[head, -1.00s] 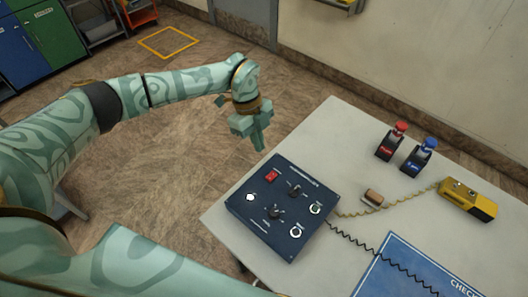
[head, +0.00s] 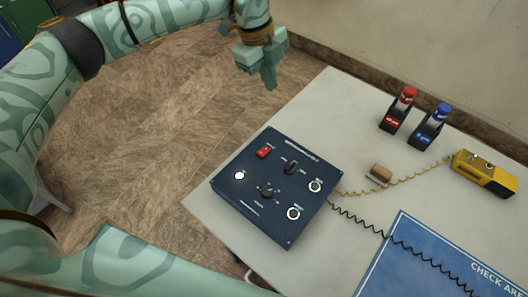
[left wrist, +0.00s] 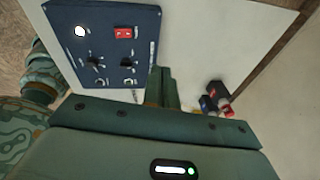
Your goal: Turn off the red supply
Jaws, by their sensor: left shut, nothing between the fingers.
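The dark blue control panel (head: 278,188) lies on the table's near left part. It bears a red switch (head: 263,152), two black knobs, a lit white lamp (head: 239,175) and two ringed round fittings. The red switch also shows in the left wrist view (left wrist: 123,33). A red-topped unit (head: 398,110) in a black holder stands at the table's back, beside a blue-topped one (head: 430,126). My left gripper (head: 270,82) is shut and empty, in the air beyond the panel's far side, apart from everything. My right gripper is not in view.
A yellow box (head: 484,173) with a coiled cord stands at the right. A small brown and white block (head: 380,174) lies mid-table. A blue mat (head: 425,260) covers the near right, crossed by a black coiled cord. The table's far left part is clear.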

